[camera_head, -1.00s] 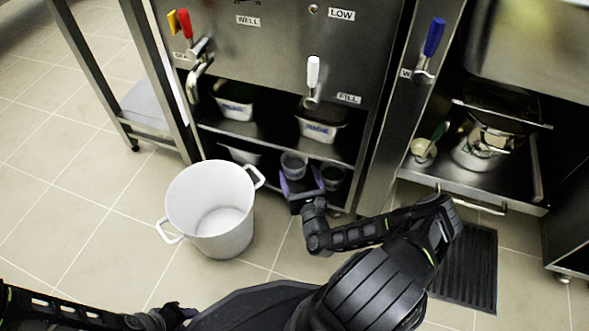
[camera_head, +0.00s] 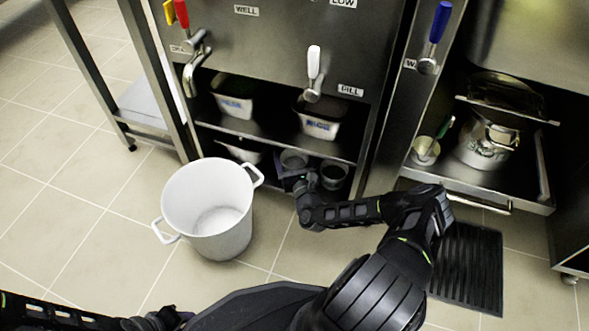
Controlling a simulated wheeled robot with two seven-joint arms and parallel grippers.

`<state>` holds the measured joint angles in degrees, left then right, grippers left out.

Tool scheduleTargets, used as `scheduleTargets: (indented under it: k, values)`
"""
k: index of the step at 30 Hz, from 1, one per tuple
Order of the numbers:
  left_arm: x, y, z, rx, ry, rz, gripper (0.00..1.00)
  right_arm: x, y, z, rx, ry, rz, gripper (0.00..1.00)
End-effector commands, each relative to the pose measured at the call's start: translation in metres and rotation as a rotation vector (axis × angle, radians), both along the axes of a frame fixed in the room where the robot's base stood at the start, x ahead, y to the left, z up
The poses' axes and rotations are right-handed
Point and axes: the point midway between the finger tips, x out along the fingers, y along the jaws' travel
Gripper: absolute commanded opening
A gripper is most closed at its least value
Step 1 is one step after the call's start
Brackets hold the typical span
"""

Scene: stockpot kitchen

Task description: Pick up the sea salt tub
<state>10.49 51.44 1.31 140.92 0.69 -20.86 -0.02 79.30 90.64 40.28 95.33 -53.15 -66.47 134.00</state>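Two round tubs stand on the lower shelf under the steel unit: a left tub (camera_head: 294,159) and a right tub (camera_head: 333,175). No label on either can be read, so I cannot tell which one is the sea salt tub. My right gripper (camera_head: 291,177) reaches into the shelf opening at the left tub, its fingers dark and partly hidden by my wrist. Whether it touches or grips the tub is not visible. My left gripper (camera_head: 168,317) is low at the bottom edge, far from the shelf, its fingers unclear.
Labelled white containers (camera_head: 235,104) and (camera_head: 318,124) stand on the shelf above; another white container (camera_head: 240,151) is at lower left. A large white pot (camera_head: 207,212) stands on the floor left of my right gripper. A steel pot (camera_head: 487,142) sits in the right cabinet.

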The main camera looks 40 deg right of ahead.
Motion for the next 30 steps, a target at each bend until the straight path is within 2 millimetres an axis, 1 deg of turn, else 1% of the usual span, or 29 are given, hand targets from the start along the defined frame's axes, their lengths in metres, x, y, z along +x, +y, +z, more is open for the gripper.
scheduleTargets:
  k: [3, 19, 30]
  values:
    - [0.0003, 0.0001, -0.0006, 0.0, 0.0, 0.0, 0.39, 0.0032, -0.0006, 0.0005, 0.001, 0.0, 0.001, 0.86]
    - [0.0002, 0.0001, -0.0004, 0.0, -0.001, 0.0, 0.39, 0.0025, -0.0005, 0.0006, 0.001, 0.0, 0.001, 0.85]
    - [0.0001, 0.0001, -0.0004, 0.0, 0.0, 0.0, 0.39, 0.0025, -0.0005, 0.0006, 0.001, 0.0, 0.001, 0.55]
